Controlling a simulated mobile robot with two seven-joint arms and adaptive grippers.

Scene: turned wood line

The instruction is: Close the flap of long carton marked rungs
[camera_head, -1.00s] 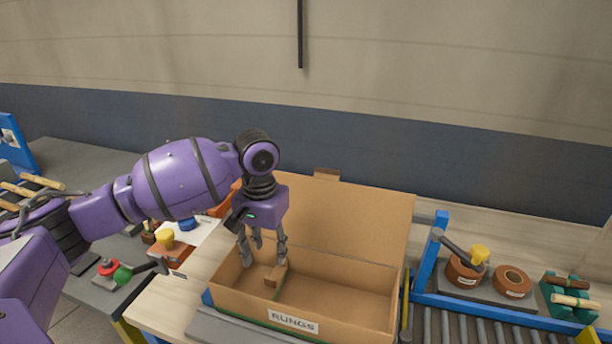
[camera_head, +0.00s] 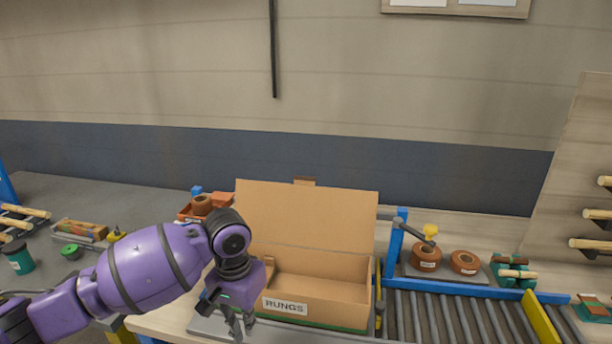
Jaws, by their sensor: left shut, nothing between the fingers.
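The long carton marked RUNGS (camera_head: 330,301) stands on the bench in the middle of the head view, its label on the front wall. Its flap (camera_head: 305,217) stands up at the back, open, leaning slightly backward. A small brown piece shows inside at the left; part of the inside is hidden by my arm. My left gripper (camera_head: 238,328) is in front of the carton's left front corner, fingers pointing down, shut and empty. My right gripper is not in view.
A roller conveyor (camera_head: 455,318) with a blue rail lies right of the carton. Brown tape rolls (camera_head: 426,257) sit on a tray behind it. A rack with wooden rods (camera_head: 590,245) is at far right.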

